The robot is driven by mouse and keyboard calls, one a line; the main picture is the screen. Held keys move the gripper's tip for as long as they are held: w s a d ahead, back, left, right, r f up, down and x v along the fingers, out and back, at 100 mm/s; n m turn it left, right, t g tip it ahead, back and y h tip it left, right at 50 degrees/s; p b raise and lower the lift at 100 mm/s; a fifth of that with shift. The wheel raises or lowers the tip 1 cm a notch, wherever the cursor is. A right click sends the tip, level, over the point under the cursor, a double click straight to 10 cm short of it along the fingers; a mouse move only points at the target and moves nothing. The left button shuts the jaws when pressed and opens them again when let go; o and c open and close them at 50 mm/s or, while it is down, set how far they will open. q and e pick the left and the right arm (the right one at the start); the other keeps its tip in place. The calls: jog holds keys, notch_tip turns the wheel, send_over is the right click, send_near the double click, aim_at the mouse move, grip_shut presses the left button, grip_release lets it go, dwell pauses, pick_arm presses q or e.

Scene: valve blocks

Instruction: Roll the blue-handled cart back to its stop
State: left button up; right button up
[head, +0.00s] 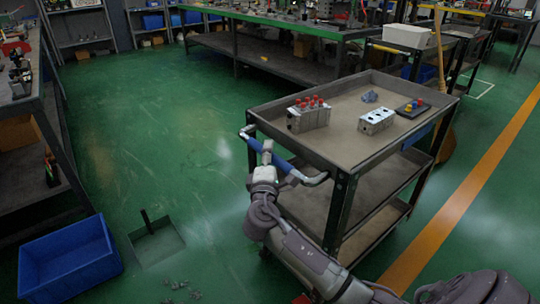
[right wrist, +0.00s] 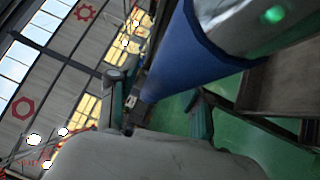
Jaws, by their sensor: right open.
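The cart (head: 358,153) is a grey shelved trolley with dark legs, standing right of centre in the head view. Its handle (head: 270,157) has a blue grip between pale ends on the cart's left side. In the right wrist view the blue grip (right wrist: 182,55) is large and close. My right gripper (head: 267,150) is at the handle. Its fingers (right wrist: 160,90) are apart, with the blue grip just beyond or between them; contact is unclear. A dark upright post (head: 148,222) stands on a square floor plate; I cannot tell whether this is the stop. My left gripper is not in view.
Valve blocks (head: 309,117) and small parts rest on the cart's top. A blue bin (head: 68,258) stands at lower left. A long green-edged bench (head: 285,65) stands behind. Loose bits lie near the bottom edge. Green floor left of the cart is mostly clear.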

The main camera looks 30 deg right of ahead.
grip_shut()
